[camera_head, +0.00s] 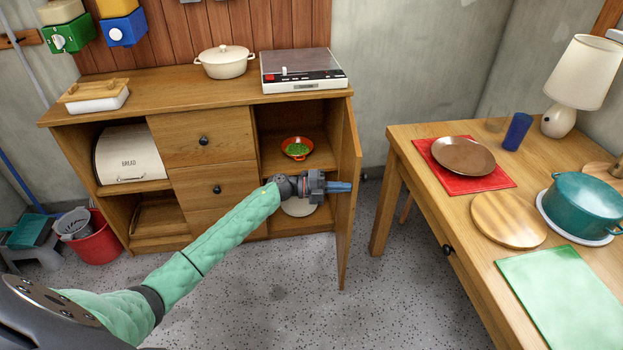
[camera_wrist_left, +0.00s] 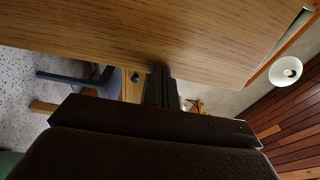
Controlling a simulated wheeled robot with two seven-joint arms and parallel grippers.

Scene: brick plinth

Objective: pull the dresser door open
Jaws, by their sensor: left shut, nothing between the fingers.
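The dresser (camera_head: 160,92) is a wooden cabinet against the back wall. Its door (camera_head: 348,190) at the right end stands swung out wide, baring the compartment behind. My left arm reaches across the dresser front. My left gripper (camera_head: 340,187) is shut and empty, its blue-grey fingertips at the inner face of the door; whether they touch it I cannot tell. In the left wrist view the door's wood panel (camera_wrist_left: 130,30) fills the top, close to the fingers (camera_wrist_left: 158,88). My right gripper is not in view.
Inside the open compartment are a red bowl (camera_head: 297,147) with green contents and a pale plate (camera_head: 298,207). A wooden table (camera_head: 400,150) with a lamp and pot stands right of the door, with a floor gap between. A red bucket (camera_head: 95,240) stands at left.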

